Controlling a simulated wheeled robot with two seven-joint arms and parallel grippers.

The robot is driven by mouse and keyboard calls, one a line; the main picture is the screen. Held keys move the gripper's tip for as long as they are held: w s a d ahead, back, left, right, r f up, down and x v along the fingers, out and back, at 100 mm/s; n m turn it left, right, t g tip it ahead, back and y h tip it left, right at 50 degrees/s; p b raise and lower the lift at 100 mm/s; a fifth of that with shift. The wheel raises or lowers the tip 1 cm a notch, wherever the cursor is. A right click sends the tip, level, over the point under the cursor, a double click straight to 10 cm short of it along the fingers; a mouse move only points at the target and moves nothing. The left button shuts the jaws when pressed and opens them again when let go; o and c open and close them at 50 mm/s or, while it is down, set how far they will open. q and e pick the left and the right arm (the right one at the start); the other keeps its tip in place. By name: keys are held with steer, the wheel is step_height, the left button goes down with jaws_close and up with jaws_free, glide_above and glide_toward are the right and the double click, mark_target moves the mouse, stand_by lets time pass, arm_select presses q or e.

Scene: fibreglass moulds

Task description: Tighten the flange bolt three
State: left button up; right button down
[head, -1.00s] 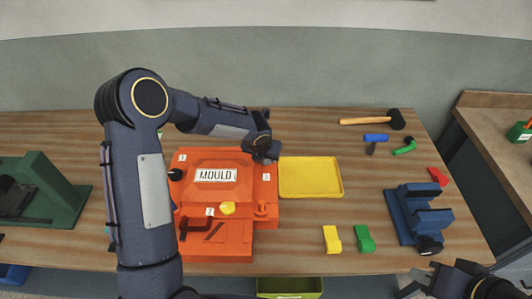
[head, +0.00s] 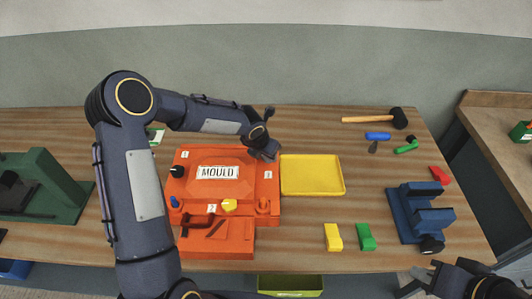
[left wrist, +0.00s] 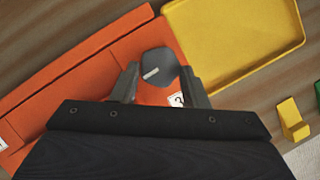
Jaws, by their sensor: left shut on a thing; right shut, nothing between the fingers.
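The orange mould (head: 245,240) lies on the bench with a white MOULD plate and numbered labels. My left gripper (head: 268,153) is over its far right corner, by the label 3 (head: 267,175). In the left wrist view, my left gripper (left wrist: 160,76) is shut on a dark grey bolt head (left wrist: 159,64) with a pale mark, next to a partly covered number label (left wrist: 177,101). In the head view the gripper hides this bolt. A black knob (head: 177,171) is near label 1 and a yellow knob (head: 229,205) near label 2. My right gripper (head: 422,279) is shut and empty at the lower right.
A yellow tray (head: 312,190) stands just right of the mould. Yellow (head: 333,237) and green (head: 366,237) blocks lie in front of it. A blue vise (head: 420,213), a hammer (head: 370,118) and small tools are further right. Bare bench lies between tray and vise.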

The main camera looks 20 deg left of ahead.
arm_select(q)
steer(key=o, duration=1)
steer(key=shift+c, duration=0.2)
steer(key=shift+r, duration=0.1)
steer(key=d+b+v, duration=0.1)
steer(key=v, duration=0.6)
steer(key=shift+a+r, duration=0.3)
steer(key=shift+a, duration=0.25)
steer(key=shift+s, duration=0.15)
